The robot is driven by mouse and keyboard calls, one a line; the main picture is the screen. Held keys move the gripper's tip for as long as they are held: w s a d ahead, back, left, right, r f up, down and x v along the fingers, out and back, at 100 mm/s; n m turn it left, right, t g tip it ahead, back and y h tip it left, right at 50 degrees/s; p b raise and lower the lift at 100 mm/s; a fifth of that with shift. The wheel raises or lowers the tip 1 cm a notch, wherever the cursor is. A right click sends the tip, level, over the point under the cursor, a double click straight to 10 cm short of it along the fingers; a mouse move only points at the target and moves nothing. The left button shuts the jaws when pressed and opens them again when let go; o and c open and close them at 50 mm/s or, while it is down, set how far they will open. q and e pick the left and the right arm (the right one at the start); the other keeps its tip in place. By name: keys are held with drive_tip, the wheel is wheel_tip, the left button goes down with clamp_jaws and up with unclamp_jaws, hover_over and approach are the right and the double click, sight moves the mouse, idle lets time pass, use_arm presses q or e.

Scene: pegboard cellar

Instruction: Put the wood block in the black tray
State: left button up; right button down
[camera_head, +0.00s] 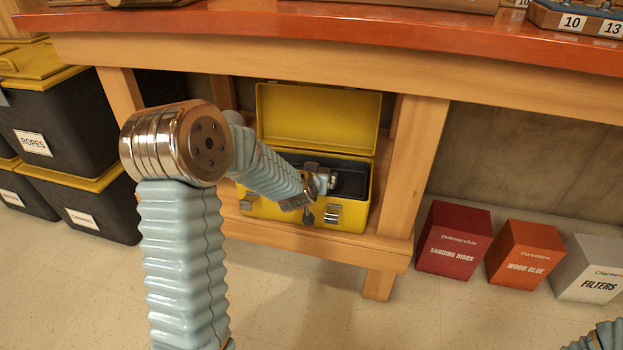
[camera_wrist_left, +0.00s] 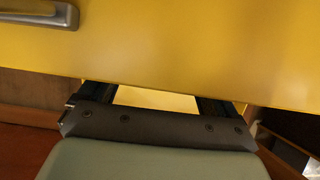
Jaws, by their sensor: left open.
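The yellow toolbox (camera_head: 281,213) stands with its lid up on the low shelf of the bench. A black tray (camera_head: 351,179) shows in part inside it. In the left wrist view the open jaws (camera_wrist_left: 155,99) point at a plain yellow surface (camera_wrist_left: 200,45), with yellow showing between the fingers. I cannot make out the wood block in either view. My right gripper is out of view.
The bench top (camera_head: 330,22) overhangs the toolbox, and a wooden leg (camera_head: 415,165) stands close on its right. Black bins (camera_head: 60,125) with yellow lids are at the left. Red (camera_head: 453,240), orange (camera_head: 524,254) and grey (camera_head: 588,268) boxes stand on the floor at the right.

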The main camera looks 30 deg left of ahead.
use_arm(q)
drive_tip(key=p+v, duration=0.2)
drive_tip(key=v, duration=0.8)
drive_tip(key=shift+s, duration=0.3)
